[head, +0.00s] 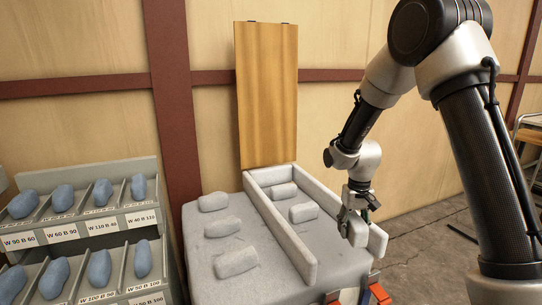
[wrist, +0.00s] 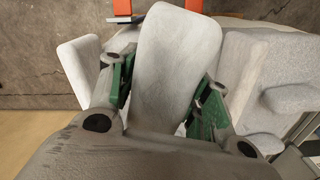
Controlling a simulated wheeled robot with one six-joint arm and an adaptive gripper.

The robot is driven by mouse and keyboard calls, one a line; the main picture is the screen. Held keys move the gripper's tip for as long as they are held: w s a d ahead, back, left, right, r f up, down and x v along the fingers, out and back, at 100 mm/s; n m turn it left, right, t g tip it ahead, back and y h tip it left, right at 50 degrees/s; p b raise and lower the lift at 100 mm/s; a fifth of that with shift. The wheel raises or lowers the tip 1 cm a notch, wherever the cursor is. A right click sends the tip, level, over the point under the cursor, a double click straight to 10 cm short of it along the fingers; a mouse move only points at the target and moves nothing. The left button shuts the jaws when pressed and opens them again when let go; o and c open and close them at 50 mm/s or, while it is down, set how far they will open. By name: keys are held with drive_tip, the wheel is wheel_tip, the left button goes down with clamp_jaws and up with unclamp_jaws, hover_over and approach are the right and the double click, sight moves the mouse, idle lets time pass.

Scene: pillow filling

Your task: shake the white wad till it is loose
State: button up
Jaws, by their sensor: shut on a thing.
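My gripper (head: 358,205) is shut on a white wad (head: 355,229), which hangs from it above the right end of the walled bay on the grey padded table. In the wrist view the wad (wrist: 178,60) stands out between the two green-sided fingers and looks like one whole, smooth block. The fingers press its sides, and its near end is partly hidden by my gripper. I cannot tell how far the wad is from the bay wall.
Two pale wads (head: 284,190) (head: 304,212) lie inside the bay, and several more (head: 222,227) lie on the table left of its wall (head: 282,233). A wooden board (head: 267,95) stands behind. Grey bins (head: 80,226) with blue wads are at left. Red-orange parts (head: 380,294) sit at the front edge.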

drive_tip(key=d+f, duration=0.3)
wheel_tip(320, 180, up, 6)
drive_tip(key=s+d+m, duration=0.1)
wheel_tip(320, 180, down, 7)
idle(0.5)
